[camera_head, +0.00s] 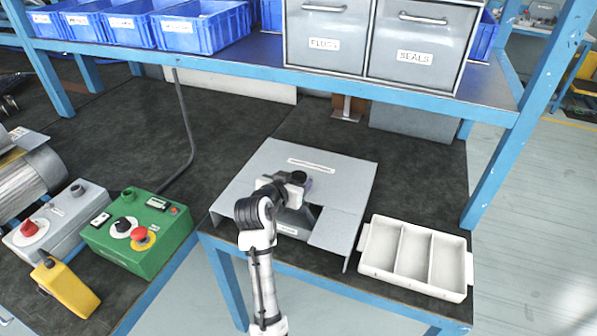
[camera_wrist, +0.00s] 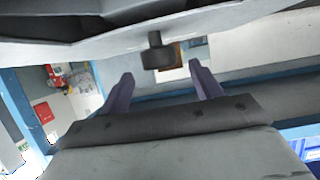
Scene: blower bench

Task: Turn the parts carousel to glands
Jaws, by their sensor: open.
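A grey sheet-metal housing (camera_head: 345,190) with a small unreadable label stands on the bench in the middle of the head view. No carousel compartments or glands label can be made out; my arm hides part of the housing. My gripper reaches over the housing's front part, its fingers mostly hidden in the head view. In the wrist view my gripper (camera_wrist: 160,74) is open, with two purple fingers apart. I cannot tell whether the fingers touch the knob.
A white three-compartment tray (camera_head: 412,258) sits right of the housing. A green control box (camera_head: 140,235) and a yellow pendant (camera_head: 68,288) are at left. Blue bins (camera_head: 200,28) and grey drawers (camera_head: 420,40) fill the shelf above.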

